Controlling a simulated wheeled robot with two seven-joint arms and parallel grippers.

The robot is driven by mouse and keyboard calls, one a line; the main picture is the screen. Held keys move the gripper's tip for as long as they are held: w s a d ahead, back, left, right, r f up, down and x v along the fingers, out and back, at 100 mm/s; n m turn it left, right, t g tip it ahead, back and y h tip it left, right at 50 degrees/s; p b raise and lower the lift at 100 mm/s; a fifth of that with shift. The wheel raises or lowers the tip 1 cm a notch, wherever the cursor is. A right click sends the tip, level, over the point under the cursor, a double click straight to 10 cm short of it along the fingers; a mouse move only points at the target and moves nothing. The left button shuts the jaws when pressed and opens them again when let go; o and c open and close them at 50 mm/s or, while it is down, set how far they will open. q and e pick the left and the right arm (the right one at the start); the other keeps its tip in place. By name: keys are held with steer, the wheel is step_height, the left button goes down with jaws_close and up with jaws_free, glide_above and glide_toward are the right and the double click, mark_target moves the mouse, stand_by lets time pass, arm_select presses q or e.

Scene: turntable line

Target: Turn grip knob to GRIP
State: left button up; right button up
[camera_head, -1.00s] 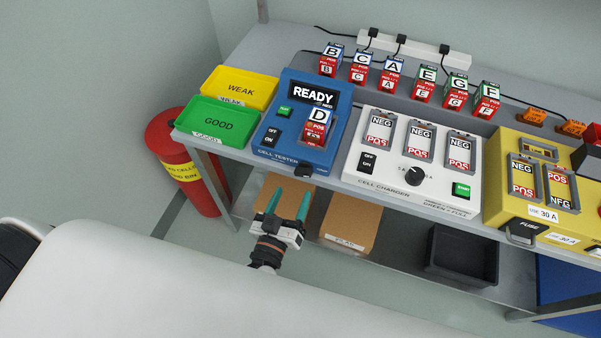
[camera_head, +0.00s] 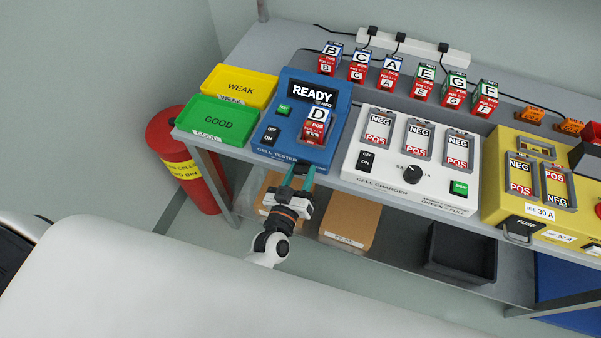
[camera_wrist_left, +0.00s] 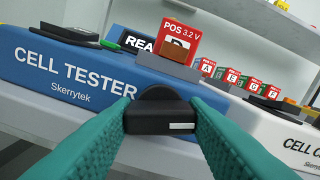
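The black grip knob (camera_wrist_left: 160,108) sticks out from the front face of the blue cell tester (camera_head: 267,152). A short white mark shows on its front, right of centre; no GRIP lettering is readable. My left gripper (camera_head: 300,175) is at the tester's lower front edge. In the left wrist view its teal fingers stand open on both sides of the knob, very near it; I cannot tell whether they touch. In the head view the fingers largely hide the knob. Cell D (camera_head: 317,122) sits in the tester's slot, and the screen reads READY. My right gripper is not in view.
The white cell charger (camera_head: 397,183) stands just right of the tester. The green GOOD tray (camera_head: 238,137) and yellow WEAK tray (camera_head: 262,78) are at its left. Several labelled cells line the back. Cardboard boxes (camera_head: 350,222) sit on the shelf below.

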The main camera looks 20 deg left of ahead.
arm_select(q)
steer(key=shift+c, duration=0.7)
steer(key=shift+r+m+p, duration=0.2)
steer(key=shift+m+p, duration=0.8)
steer(key=shift+f+m+p, duration=0.2)
steer(key=shift+m+p, duration=0.2)
steer(key=shift+m, duration=0.6)
steer(key=o, duration=1)
